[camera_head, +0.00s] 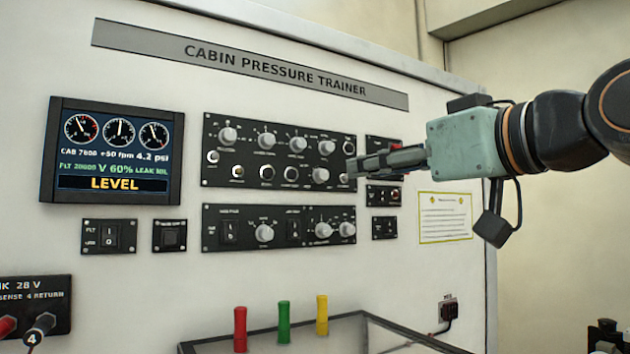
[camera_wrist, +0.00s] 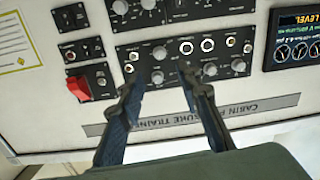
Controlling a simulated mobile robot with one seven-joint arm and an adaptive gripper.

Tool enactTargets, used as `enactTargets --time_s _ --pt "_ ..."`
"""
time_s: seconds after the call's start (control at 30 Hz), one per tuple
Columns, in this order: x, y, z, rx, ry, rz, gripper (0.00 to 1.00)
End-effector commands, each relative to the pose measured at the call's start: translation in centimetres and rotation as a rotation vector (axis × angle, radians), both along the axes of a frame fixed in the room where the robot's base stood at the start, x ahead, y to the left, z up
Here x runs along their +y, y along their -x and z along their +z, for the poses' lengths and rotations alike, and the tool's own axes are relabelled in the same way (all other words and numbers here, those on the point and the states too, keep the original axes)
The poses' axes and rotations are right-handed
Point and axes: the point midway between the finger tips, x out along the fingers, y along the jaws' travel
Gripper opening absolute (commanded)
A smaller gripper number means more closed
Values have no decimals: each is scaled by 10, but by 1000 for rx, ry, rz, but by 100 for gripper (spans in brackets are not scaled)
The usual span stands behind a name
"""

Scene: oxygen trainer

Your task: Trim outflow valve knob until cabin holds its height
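My gripper (camera_head: 358,166) reaches in from the right, its fingertips by the right end of the upper knob panel (camera_head: 215,160). In the wrist view, which is upside down, its two fingers (camera_wrist: 160,80) are apart with nothing between them. A large grey knob (camera_head: 320,175) on the panel's lower row shows beyond the gap between the fingertips (camera_wrist: 159,53); I see no contact. Labels are too small to tell which knob is the outflow valve. The display (camera_head: 113,193) appears to read CAB 7600, +50 fpm, 4.2 psi, V 60%, and LEVEL.
A lower panel (camera_head: 278,212) holds switches and more knobs. A red guarded switch (camera_wrist: 78,88) sits beside the upper panel. Red, green and yellow upright handles (camera_head: 283,322) stand below, by a dark-edged case (camera_head: 395,333). A terminal block (camera_head: 40,290) is at lower left.

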Motion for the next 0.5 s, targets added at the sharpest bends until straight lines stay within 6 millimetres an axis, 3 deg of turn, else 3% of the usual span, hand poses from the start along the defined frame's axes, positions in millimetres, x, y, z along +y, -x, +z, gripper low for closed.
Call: enactTargets --time_s 0.27,0.5 --pt "6 -9 2 -2 -2 3 32" --pt "33 -43 2 -2 1 5 32"
